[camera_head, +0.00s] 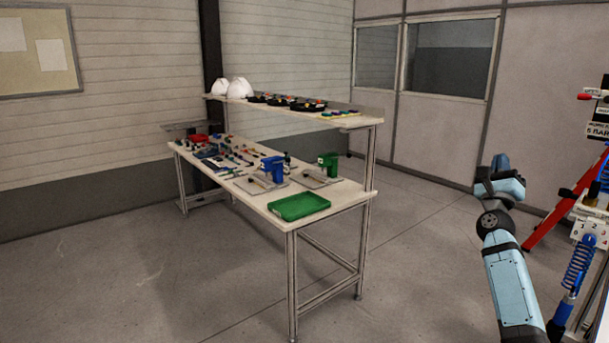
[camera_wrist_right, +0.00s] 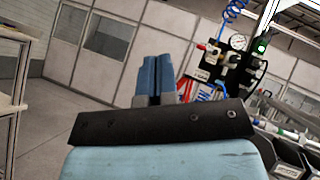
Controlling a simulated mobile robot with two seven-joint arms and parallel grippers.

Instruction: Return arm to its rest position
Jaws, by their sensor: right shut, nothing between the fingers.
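My right arm (camera_head: 508,275) comes up from the lower right in the head view, in light blue and black. Its gripper (camera_head: 499,162) is raised over free floor, to the right of the workbench and apart from it. In the right wrist view the two blue fingers (camera_wrist_right: 158,76) stand side by side, shut, with nothing between them. My left arm and gripper are not in view. Two white helmet shells (camera_head: 239,88) stand on the workbench's upper shelf (camera_head: 352,122).
A red stand (camera_head: 562,212) and equipment with a blue coiled hose (camera_head: 578,263) stand close to my right arm. A pressure gauge (camera_wrist_right: 238,42) shows beyond the fingers. Floor between bench and arm is clear.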

